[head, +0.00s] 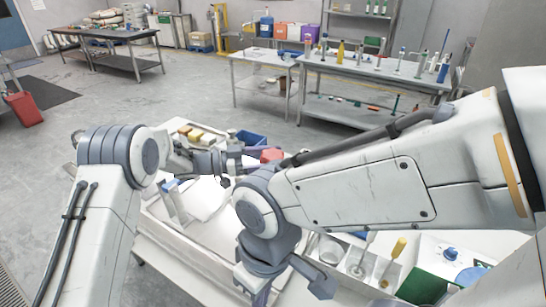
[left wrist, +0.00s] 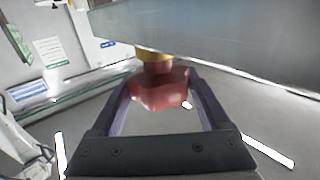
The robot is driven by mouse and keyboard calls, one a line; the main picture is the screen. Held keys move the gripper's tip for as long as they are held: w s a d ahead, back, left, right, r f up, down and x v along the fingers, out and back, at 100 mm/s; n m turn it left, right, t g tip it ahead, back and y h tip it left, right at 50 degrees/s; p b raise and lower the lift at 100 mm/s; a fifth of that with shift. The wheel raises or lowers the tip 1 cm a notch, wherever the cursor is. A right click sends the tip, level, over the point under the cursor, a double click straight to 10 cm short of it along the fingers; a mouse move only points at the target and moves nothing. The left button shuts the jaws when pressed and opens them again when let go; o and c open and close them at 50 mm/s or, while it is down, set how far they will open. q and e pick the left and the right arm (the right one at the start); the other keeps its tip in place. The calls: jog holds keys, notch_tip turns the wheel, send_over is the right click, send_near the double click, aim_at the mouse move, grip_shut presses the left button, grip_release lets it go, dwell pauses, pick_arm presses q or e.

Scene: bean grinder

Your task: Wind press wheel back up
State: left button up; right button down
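The press wheel is a red, lobed knob (left wrist: 160,90) with a yellow collar above it, under a broad grey metal edge in the left wrist view. The red wheel (head: 271,155) also shows near the middle of the head view. My left gripper (head: 254,160) reaches it from the left. In the left wrist view the two fingers of my left gripper (left wrist: 160,88) lie on either side of the wheel, and it fills the gap. Most of the press is hidden behind my right arm in the head view. My right gripper (head: 290,287) points down at the bottom; its fingertips are unclear.
A white worktable (head: 205,235) lies below the arms. A blue bin (head: 250,139) stands behind the left gripper. A tray with a yellow-handled tool (head: 399,247) and a green and white box (head: 425,285) sit at the lower right. Benches stand farther back.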

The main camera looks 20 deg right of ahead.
pick_arm(q)
jog(key=shift+c, duration=1.2)
jog(key=shift+n+t, duration=0.4)
jog(key=shift+t, duration=0.2)
